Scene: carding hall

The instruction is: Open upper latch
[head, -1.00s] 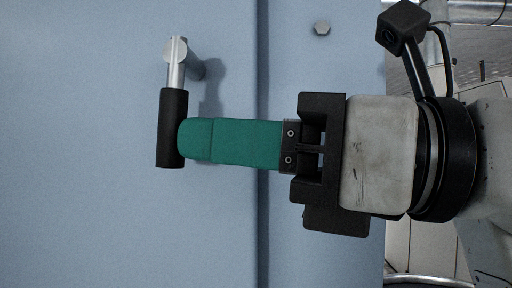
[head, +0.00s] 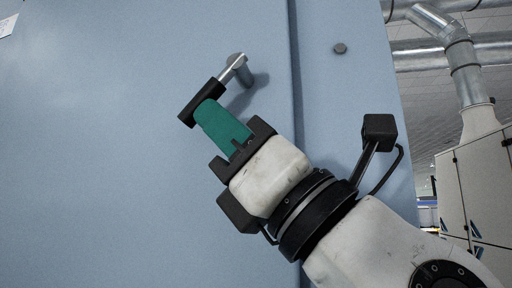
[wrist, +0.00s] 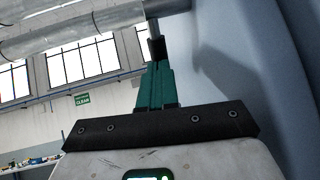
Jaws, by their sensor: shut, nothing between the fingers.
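The latch handle (head: 201,102) has a black grip and a silver shank on a round pivot (head: 238,64), set on a pale blue panel. In the head view it slants from the pivot down to the left. My gripper (head: 203,106) has green fingers that are shut, with their tips against the black grip's lower right side. The fingers are beside the grip, not around it. In the wrist view the green fingers (wrist: 155,88) reach up to the dark grip (wrist: 157,49), with the silver shank above it.
Metal ducts (head: 463,65) and a pale cabinet (head: 475,185) stand at the right. A white label (head: 8,25) is at the upper left.

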